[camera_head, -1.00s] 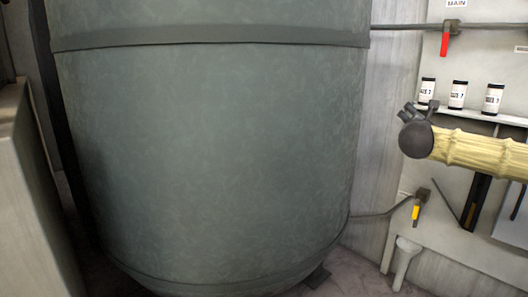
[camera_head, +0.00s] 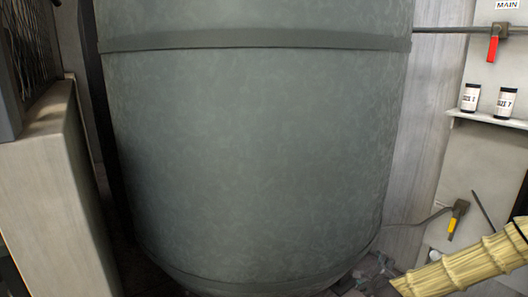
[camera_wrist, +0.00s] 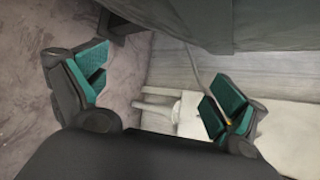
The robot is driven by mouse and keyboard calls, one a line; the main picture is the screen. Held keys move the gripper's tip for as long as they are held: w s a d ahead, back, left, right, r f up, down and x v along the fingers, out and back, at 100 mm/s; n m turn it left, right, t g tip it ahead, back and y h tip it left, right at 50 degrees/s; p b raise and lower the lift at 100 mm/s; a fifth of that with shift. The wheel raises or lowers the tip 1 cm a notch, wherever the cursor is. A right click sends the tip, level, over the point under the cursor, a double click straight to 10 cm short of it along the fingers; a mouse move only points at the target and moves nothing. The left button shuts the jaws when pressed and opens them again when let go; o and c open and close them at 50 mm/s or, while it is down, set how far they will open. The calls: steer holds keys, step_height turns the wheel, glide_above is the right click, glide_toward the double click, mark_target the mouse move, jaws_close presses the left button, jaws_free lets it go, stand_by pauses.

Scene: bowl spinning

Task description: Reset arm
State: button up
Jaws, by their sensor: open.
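My gripper (camera_wrist: 158,88) shows in the wrist view with its two teal-padded fingers spread wide apart. Nothing is between them. Floor and the foot of a pale wall lie beyond the gap. The gripper is outside the head view. My arm, in a pale yellow ribbed sleeve (camera_head: 475,266), enters the head view at the lower right corner and slants down to the left.
A large grey-green tank (camera_head: 250,150) fills the middle of the head view. A pale block (camera_head: 55,190) stands at its left.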

steer(key=s+a+f+n+g+y, duration=0.25)
steer(key=s+a+f+n, duration=0.4)
steer(key=s+f, duration=0.4)
steer(key=s+a+f+n+g+y, duration=0.1)
steer(key=s+a+f+n+g, duration=0.2)
steer(key=s+a+f+n, duration=0.6)
steer(key=s+f+n+g+b, duration=0.1)
steer(key=s+f+n+g, duration=0.15)
steer(key=s, duration=0.65)
steer(key=s+d+f+n+g, duration=0.15)
steer(key=s+n, duration=0.25)
steer(key=s, duration=0.5)
steer(key=s+f+n+g+b, duration=0.15)
steer(key=s+n, duration=0.25)
steer(key=s, duration=0.5)
step_height(320, 180, up, 34)
steer(key=p, duration=3.4)
steer(key=shift+s+g+h, duration=0.35)
steer(key=shift+s+g, duration=0.05)
steer(key=shift+a+f, duration=0.1)
steer(key=shift+f, duration=0.05)
